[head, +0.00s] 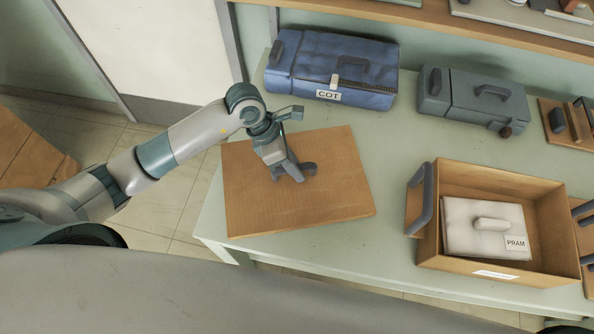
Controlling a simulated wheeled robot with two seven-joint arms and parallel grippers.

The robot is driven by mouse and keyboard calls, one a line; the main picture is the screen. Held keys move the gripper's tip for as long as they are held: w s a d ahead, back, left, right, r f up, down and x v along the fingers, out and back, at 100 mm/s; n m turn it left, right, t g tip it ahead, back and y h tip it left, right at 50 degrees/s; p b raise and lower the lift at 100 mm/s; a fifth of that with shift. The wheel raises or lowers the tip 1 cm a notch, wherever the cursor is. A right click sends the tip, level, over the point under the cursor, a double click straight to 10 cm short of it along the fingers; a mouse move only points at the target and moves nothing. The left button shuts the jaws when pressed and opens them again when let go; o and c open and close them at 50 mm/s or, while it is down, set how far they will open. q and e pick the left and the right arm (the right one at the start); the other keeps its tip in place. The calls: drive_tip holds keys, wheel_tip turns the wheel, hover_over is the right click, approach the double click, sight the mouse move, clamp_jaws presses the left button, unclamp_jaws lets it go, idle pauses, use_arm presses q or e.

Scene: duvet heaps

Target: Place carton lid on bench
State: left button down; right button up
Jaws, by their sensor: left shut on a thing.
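The carton lid is a flat brown panel (335,195) at the left end of the pale green bench (405,130). It has a dark grey handle near its middle. My left gripper (292,172) reaches in from the left and is shut on that handle. The lid looks to lie on or just above the bench top; I cannot tell which. The open brown carton (430,225) stands to the right on the bench with a dark handle on its left side. Inside it lies a folded white item (465,215) labelled PRAM. My right gripper is not in view.
A blue case (340,55) labelled COT and a grey case (470,100) stand along the back of the bench. Small boards with dark handles sit at the right edge. A wooden shelf (440,15) runs above the back. Bare bench lies between the lid and the carton.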

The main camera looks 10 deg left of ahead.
use_arm(q)
drive_tip(key=shift+f, duration=0.35)
wheel_tip(320, 180, down, 4)
drive_tip(key=shift+r+p, duration=0.25)
drive_tip(key=shift+p, duration=0.45)
drive_tip(key=shift+f, duration=0.25)
drive_tip(key=shift+f, duration=0.15)
drive_tip(key=c, duration=1.7)
unclamp_jaws()
drive_tip(key=shift+o, duration=0.2)
